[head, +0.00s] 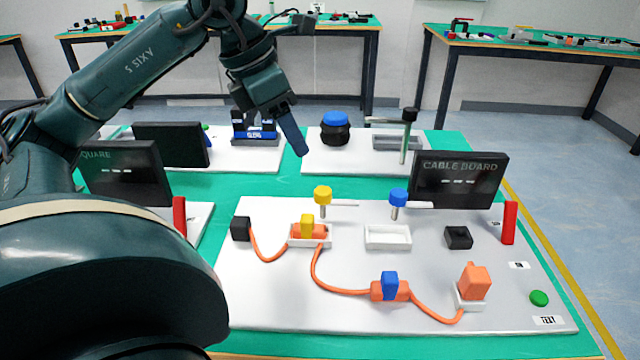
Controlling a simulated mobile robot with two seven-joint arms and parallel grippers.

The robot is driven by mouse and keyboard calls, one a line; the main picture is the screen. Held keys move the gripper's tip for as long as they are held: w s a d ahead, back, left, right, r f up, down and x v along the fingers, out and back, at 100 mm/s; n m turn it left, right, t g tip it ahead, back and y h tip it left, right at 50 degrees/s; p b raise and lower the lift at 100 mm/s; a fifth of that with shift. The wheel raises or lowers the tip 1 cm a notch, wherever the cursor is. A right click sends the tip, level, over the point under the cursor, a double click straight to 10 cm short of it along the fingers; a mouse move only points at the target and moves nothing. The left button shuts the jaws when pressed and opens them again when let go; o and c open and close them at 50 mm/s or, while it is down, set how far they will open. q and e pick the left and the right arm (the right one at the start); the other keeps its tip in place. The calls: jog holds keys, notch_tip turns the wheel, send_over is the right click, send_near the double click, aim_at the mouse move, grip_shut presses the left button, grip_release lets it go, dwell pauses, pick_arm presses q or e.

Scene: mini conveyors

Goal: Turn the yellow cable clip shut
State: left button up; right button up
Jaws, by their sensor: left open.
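The yellow cable clip (322,195) stands at the back of the cable board (350,318), a yellow knob on a short post. A pale bar sticks out from it to the right and lies over no cable. The orange cable (325,279) runs across the board in front of the clip. My left gripper (298,148) is in the air, above and behind the clip in the picture, pointing down and touching nothing I can see. Its fingers overlap in this view, but it is open and looks empty. My right gripper is out of view.
A similar blue clip (398,197) stands right of the yellow one. An orange connector with a yellow tab (307,228) sits in a white holder in front. A blue-tabbed connector (390,289) lies nearer. A dark screen (460,180) stands at the back right.

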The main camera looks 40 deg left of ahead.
aim_at(323, 190)
pick_arm(q)
jog(key=b+x, duration=0.1)
jog(key=x, duration=1.1)
jog(key=shift+d, duration=0.15)
jog(key=shift+c, duration=0.5)
jog(key=c, duration=0.9)
